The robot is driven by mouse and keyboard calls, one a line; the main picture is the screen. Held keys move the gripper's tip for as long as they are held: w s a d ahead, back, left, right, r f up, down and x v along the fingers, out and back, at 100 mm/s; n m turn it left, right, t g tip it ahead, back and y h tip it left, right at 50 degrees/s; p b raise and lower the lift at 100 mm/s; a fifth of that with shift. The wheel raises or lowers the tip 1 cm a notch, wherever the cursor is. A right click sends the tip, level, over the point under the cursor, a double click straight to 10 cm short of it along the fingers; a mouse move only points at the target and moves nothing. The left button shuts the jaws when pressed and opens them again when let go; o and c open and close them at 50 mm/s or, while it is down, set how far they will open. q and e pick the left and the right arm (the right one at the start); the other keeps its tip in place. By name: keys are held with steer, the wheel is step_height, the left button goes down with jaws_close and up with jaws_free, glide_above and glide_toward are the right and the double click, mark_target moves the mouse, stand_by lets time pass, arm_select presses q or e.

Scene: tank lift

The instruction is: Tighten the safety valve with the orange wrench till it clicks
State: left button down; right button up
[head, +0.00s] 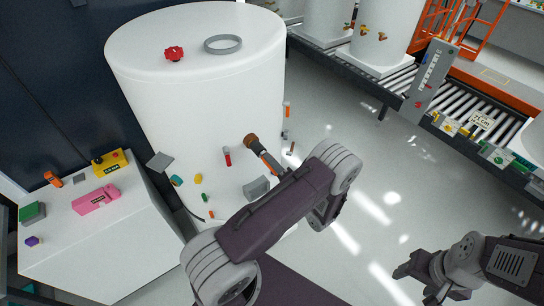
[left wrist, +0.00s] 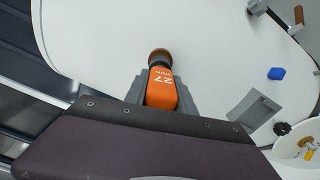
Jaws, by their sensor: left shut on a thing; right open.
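My left gripper (head: 277,170) is shut on the orange wrench (head: 266,158), in front of the side of the white tank (head: 165,110). The wrench has a dark brown round head pointing at the tank wall. In the left wrist view the wrench (left wrist: 161,88) bears the mark 27 mm and sits between the gripper's fingers (left wrist: 161,90). I cannot tell whether its head touches anything. I cannot make out for sure which fitting is the safety valve; it may be hidden behind the wrench head. My right gripper (head: 413,278) is open and empty over the floor at the lower right.
A red handwheel (head: 174,53) and a grey ring (head: 222,44) are on the tank top. Small fittings, including a red one (head: 227,157) and a grey box (head: 256,187), stick out low on its side. A white bench (head: 100,240) stands left, a roller conveyor (head: 395,80) right.

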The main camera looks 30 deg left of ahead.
arm_select(q)
steer(key=m, duration=0.2)
steer(key=shift+m, duration=0.3)
